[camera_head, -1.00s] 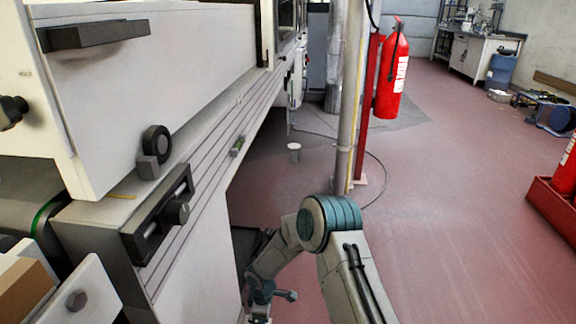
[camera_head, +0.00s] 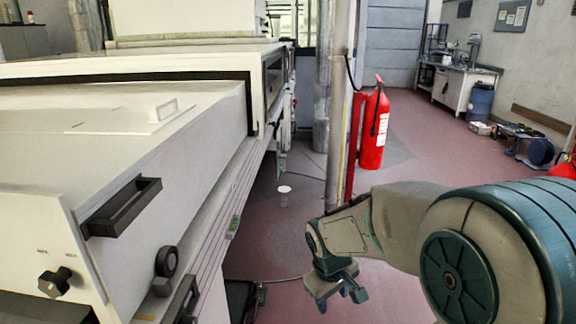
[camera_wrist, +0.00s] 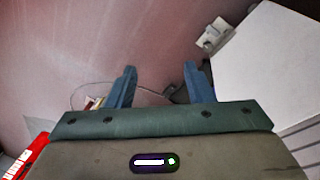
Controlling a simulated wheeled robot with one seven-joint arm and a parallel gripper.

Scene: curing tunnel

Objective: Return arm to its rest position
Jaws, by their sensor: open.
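My gripper (camera_head: 342,287) is in the lower middle of the head view, pointing down over the red floor, to the right of the curing machine (camera_head: 190,140). In the wrist view its two blue fingers (camera_wrist: 158,88) stand apart with nothing between them. My folded arm fills the lower right of the head view and hides part of the floor.
A red fire extinguisher (camera_head: 374,130) hangs by a pole (camera_head: 341,110) behind my arm. The machine's black handle (camera_head: 122,206) and knob (camera_head: 54,282) face me at left. A workbench (camera_head: 463,85) and blue drum (camera_head: 481,102) stand far right. Open floor lies between.

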